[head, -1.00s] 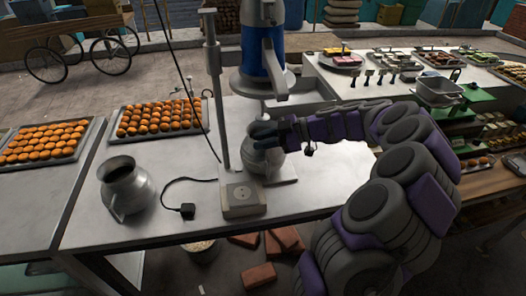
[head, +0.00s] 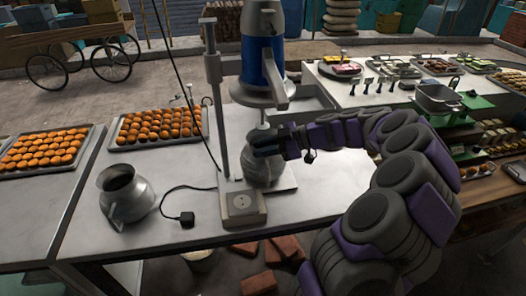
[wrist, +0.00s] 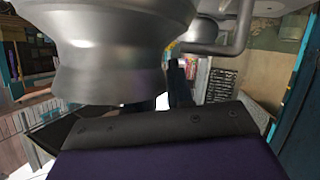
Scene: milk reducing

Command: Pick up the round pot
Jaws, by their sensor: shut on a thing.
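The round metal pot (head: 263,172) stands under the blue machine's shaft, on the flat base of the stand. My gripper (head: 266,143) comes in from the right and is shut at the pot's neck. The dark fingers hide part of the neck and rim. In the wrist view the pot (wrist: 110,55) fills the upper left, close to the camera, with its curved handle (wrist: 240,30) on the right. A second metal pot (head: 126,197) with a wide open mouth stands on the counter to the left.
The blue machine (head: 262,60) hangs over the held pot, and its upright post (head: 214,100) stands just left. A switch box (head: 242,207) sits in front, with a cable and plug (head: 186,217) to its left. Trays of orange sweets (head: 160,125) lie at the back left.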

